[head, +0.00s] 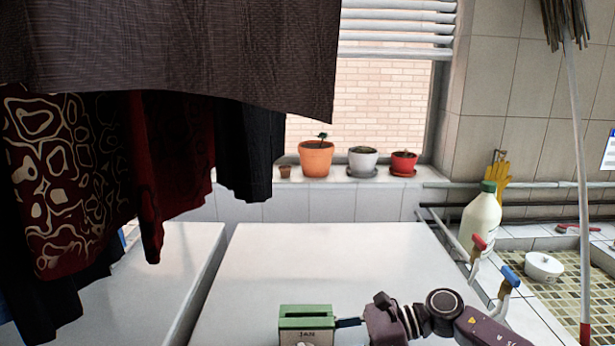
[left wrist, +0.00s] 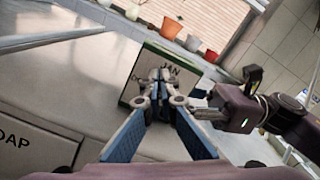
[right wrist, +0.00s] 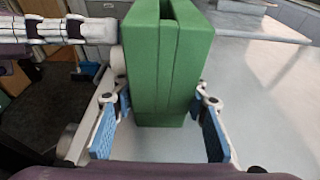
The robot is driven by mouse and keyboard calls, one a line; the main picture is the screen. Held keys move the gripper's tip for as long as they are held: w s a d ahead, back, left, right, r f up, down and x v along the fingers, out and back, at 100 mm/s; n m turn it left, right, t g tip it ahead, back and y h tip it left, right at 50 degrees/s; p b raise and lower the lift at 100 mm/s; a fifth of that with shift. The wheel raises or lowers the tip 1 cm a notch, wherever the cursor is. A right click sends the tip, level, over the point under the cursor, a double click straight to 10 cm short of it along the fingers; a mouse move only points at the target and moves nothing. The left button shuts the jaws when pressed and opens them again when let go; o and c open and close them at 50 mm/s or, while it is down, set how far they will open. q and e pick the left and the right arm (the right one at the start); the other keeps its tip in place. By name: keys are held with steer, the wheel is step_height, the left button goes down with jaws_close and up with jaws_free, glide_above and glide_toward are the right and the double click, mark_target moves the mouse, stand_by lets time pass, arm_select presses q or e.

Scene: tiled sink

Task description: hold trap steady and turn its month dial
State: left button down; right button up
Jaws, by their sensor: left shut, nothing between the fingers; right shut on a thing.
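The trap (head: 306,312) is a green block at the bottom edge of the head view, with a pale front face marked JAN. In the left wrist view the trap (left wrist: 185,65) shows its face with JAN at the top and part of another month at the left. My right gripper (right wrist: 161,98) is shut on the trap, one finger on each side of the green body. My left gripper (left wrist: 161,76) is shut and empty, its tips in front of the middle of the face, hiding the dial's centre. I cannot tell whether they touch it. The head view does not show my left gripper.
White counter tops (head: 320,250) lie clear behind the trap. Dark hanging clothes (head: 170,60) fill the upper left. Flower pots (head: 316,159) line the sill. A white bottle (head: 480,222), taps (head: 508,280) and a tiled sink with a white bowl (head: 544,266) are at right.

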arm_select(q)
steer(key=shift+d+f, duration=0.1)
arm_select(e)
steer(key=shift+a, duration=0.1)
arm_select(q)
steer(key=shift+r, duration=0.25)
steer(key=s, duration=0.6)
steer(key=shift+r, duration=0.2)
steer(key=shift+s, duration=0.1)
arm_select(e)
steer(key=o, duration=0.9)
steer(key=shift+o, duration=0.2)
steer(key=shift+w+d, duration=0.1)
steer(key=shift+d, duration=0.1)
